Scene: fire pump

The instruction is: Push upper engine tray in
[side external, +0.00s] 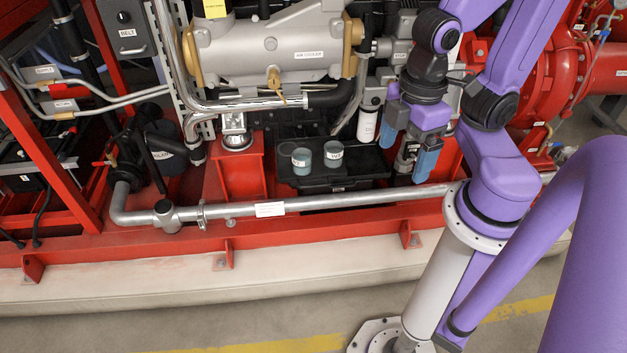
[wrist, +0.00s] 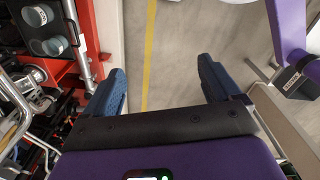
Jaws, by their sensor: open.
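A black tray (side external: 362,163) juts out from the lower front of the engine in the side view. Two grey-blue cups with white labels, a left cup (side external: 302,161) and a right cup (side external: 333,154), stand on it. More black casing shows just below it; I cannot clearly separate upper and lower trays. The cups also show at the upper left of the wrist view (wrist: 48,46). My gripper (side external: 410,145) is open and empty, its blue fingers pointing down to the right of the tray, apparently apart from it. In the wrist view the open fingers (wrist: 160,85) have only floor between them.
A silver pipe (side external: 330,201) runs along the red base frame (side external: 330,222) in front of the tray. A white filter (side external: 367,124) hangs behind the tray's right side. A red pump (side external: 540,75) stands at the right. The floor in front is clear.

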